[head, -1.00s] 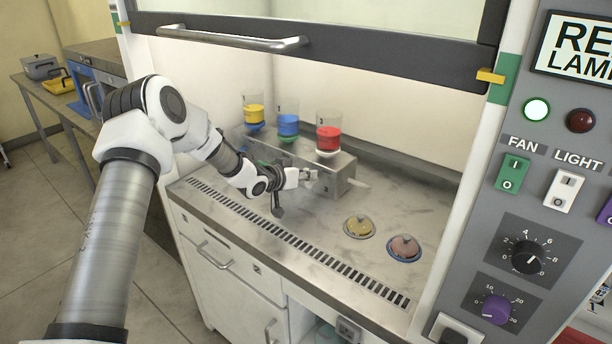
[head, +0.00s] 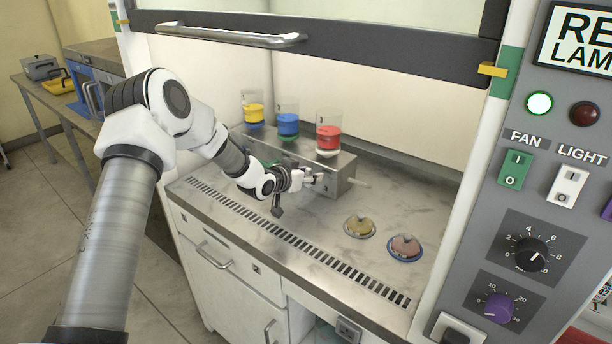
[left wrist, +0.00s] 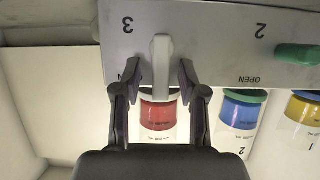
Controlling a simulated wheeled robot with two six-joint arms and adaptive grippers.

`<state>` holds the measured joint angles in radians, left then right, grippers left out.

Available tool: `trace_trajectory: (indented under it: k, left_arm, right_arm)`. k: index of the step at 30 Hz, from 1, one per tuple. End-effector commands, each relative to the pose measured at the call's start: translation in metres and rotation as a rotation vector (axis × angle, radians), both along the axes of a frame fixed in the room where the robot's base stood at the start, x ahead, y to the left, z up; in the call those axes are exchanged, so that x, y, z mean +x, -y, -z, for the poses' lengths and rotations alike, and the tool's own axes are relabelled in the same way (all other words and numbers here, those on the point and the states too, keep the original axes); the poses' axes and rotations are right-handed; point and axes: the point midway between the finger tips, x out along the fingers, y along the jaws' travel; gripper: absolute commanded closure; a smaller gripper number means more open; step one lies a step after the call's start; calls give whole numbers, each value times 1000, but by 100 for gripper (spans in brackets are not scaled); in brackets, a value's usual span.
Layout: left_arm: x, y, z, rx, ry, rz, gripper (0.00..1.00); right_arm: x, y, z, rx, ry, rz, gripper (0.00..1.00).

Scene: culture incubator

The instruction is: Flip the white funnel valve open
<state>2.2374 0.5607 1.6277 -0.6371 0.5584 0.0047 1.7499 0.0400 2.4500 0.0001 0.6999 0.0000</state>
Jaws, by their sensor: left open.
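The white valve handle (left wrist: 160,62) shows in the left wrist view on the metal block's front, beside the number 3. It points straight along the picture, toward the red-filled funnel (left wrist: 160,112). My left gripper (left wrist: 160,80) is open, with one finger on each side of the handle's end. Gaps show between the fingers and the handle. In the head view the left gripper (head: 312,178) is at the right part of the metal block (head: 338,173), below the red-filled funnel (head: 328,140). The handle is too small to tell clearly there. My right gripper is not in view.
A green valve handle (left wrist: 297,54) lies sideways by number 2, near the word OPEN. Blue (head: 288,124) and yellow (head: 253,114) funnels stand on the block. Two dishes, yellowish (head: 359,227) and pinkish (head: 405,247), lie on the worktop. The sash (head: 330,42) hangs above.

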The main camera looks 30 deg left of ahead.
Motion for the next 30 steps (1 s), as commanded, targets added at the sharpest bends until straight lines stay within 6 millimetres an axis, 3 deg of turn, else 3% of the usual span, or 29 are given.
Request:
trace_trajectory:
  k: [5,15,21,30]
  left_arm:
    - [-20,-3,-9,-5,1,-3,58]
    - [-95,-8,-41,-10,3,-6,58]
    - [-109,-7,-45,-3,0,1,58]
    - [-109,-7,-45,0,-2,1,58]
  right_arm:
    - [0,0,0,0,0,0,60]
    - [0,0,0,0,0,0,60]
    - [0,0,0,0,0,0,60]
    - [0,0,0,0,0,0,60]
